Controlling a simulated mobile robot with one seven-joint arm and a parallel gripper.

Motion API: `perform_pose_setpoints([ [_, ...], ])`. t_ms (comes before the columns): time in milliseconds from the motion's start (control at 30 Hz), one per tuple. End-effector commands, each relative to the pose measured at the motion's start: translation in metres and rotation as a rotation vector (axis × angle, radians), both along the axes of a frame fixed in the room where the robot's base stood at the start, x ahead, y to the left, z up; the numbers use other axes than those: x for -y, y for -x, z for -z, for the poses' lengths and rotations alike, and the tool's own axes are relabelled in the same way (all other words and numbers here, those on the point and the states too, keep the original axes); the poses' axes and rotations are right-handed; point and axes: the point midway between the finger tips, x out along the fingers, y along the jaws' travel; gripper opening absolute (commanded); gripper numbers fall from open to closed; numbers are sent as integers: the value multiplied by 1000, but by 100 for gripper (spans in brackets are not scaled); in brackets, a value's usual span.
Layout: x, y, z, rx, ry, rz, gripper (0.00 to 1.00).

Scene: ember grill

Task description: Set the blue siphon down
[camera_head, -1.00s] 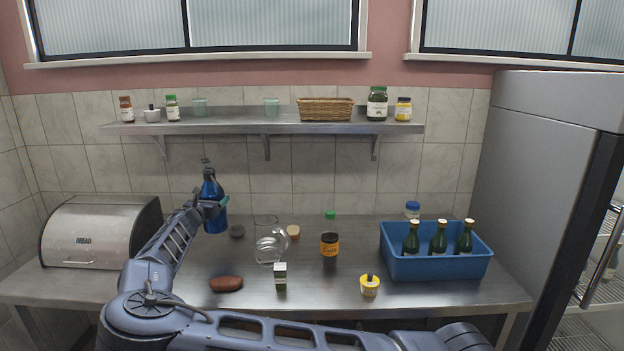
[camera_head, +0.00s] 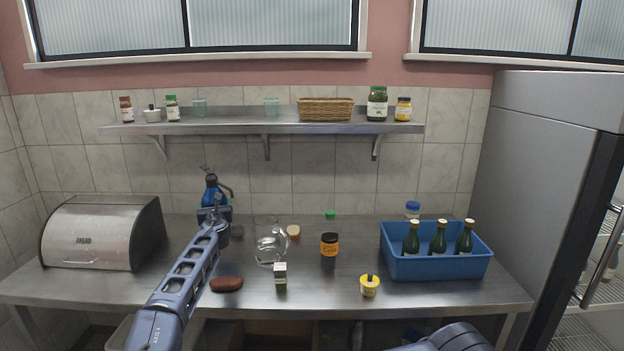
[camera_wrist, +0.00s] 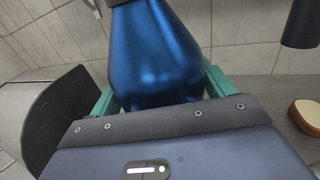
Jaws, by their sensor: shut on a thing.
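The blue siphon (camera_head: 211,184) stands roughly upright at the back left of the steel counter, with its dark head and curved spout on top. My gripper (camera_head: 213,214) is in front of it and shut on its body. In the wrist view the shiny blue body (camera_wrist: 155,50) fills the space between the green fingers of my gripper (camera_wrist: 160,88). The siphon's base is hidden behind my gripper, so I cannot tell whether it touches the counter (camera_head: 330,290).
The bread bin (camera_head: 100,235) stands to the left. A brown sausage-like item (camera_head: 226,284) lies in front. The shelf (camera_head: 230,127) runs above. A blue crate (camera_head: 435,268) holds bottles.

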Motion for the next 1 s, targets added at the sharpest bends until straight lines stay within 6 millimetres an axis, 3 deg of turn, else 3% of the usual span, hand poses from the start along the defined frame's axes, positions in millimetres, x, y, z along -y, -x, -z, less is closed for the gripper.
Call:
perform_pose_setpoints([
  [1000,24,18,-27,-1,-8,-243,10],
])
